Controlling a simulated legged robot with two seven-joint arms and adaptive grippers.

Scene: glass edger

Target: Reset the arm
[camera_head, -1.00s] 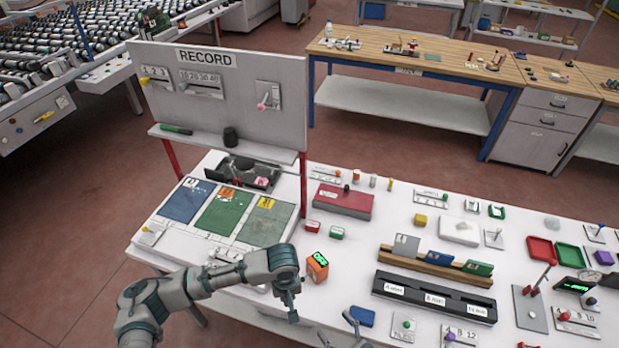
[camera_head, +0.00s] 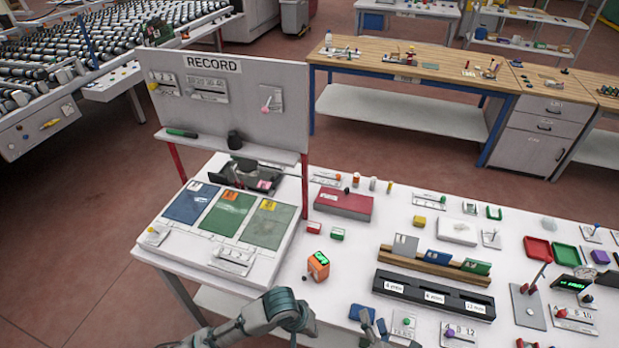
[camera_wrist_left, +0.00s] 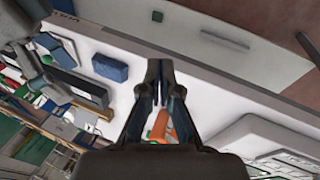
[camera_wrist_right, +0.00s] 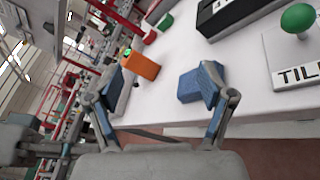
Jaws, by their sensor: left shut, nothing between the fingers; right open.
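My left gripper (camera_wrist_left: 159,72) is shut and empty in the left wrist view, its fingertips together above the white table. In the head view my left arm (camera_head: 270,312) comes in at the bottom, near the table's front edge, and its fingers are hard to make out. My right gripper (camera_wrist_right: 163,85) is open and empty in the right wrist view. Its fingertips also show at the bottom of the head view (camera_head: 375,330). A blue block (camera_wrist_right: 188,86) and an orange block with a green display (camera_wrist_right: 141,66) appear between or behind its fingers.
The white table (camera_head: 345,275) carries the orange block (camera_head: 318,266), a black slotted rack (camera_head: 434,296) and a wooden card holder (camera_head: 430,262). A RECORD board (camera_head: 225,105) stands behind coloured panels at the left. A red box (camera_head: 343,202) lies further back. Floor is clear at the left.

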